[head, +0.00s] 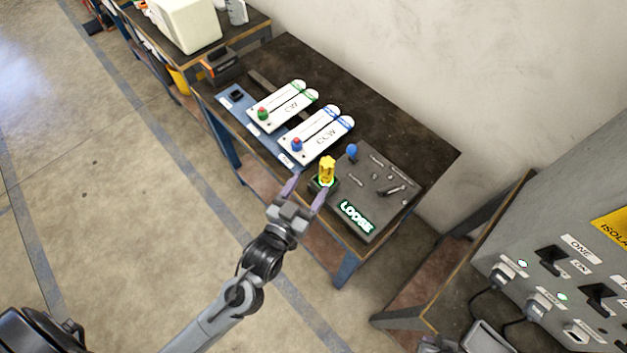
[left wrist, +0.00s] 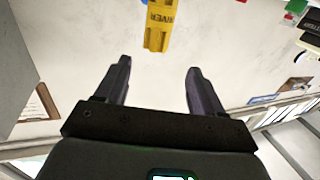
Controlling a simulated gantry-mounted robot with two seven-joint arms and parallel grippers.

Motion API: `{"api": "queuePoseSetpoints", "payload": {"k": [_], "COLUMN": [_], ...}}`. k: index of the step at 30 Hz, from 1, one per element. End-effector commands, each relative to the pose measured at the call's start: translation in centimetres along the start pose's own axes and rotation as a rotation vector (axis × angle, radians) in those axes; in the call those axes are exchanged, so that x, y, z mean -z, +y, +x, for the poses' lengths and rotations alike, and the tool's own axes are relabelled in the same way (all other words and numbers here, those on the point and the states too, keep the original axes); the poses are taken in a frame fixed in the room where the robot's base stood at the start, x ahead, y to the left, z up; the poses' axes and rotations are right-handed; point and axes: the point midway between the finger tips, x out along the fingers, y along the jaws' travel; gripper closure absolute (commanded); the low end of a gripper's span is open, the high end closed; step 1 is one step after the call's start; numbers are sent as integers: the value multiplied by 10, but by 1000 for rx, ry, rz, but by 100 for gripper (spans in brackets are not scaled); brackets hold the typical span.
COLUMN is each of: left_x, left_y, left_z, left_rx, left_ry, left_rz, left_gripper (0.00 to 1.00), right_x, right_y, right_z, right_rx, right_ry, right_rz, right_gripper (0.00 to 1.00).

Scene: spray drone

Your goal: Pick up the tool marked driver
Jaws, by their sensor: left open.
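The yellow tool (head: 326,171) stands upright in a small dark holder with a green glow at the front edge of the bench, beside the dark grey panel. In the left wrist view the yellow tool (left wrist: 157,26) shows dark lettering that reads as part of "DRIVER". My left gripper (head: 306,190) is open, with its two fingers spread just in front of the tool. In the left wrist view the fingers of the left gripper (left wrist: 158,75) are apart with nothing between them, and the tool lies beyond their tips.
White blocks marked CW (head: 290,106) and CCW (head: 325,139) lie on a blue mat left of the tool. A grey panel (head: 372,190) with a lit LOOSE sign and small parts is at right. A grey switch box (head: 560,262) stands at lower right. The bench's back (head: 385,128) is clear.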

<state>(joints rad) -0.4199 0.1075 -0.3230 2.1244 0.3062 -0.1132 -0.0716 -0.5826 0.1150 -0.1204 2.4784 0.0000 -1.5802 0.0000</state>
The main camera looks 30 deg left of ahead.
Motion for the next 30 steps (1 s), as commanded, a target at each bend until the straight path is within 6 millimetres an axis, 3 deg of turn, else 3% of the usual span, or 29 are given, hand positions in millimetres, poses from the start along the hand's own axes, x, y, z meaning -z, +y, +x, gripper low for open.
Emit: {"api": "queuePoseSetpoints", "payload": {"k": [1,4,15,23,30], "left_x": [-9,-12,-12,-14,-21], "left_y": [0,0,1,2,7], "left_z": [1,6,50,64,93], "left_rx": [0,0,0,0,0], "left_ry": [4,8,10,8,9], "left_rz": [0,0,-1,0,0], "left_gripper": [32,32,32,32,32], "right_x": [-4,-6,-6,-6,-7], "right_y": [0,0,2,2,0], "right_z": [11,15,18,20,26], "right_rx": [-1,-3,-7,-6,-2], "right_ry": [-1,-2,2,4,5], "right_rz": [-1,-3,-8,-7,-2], "right_gripper": [100,100,100,100,100]}}
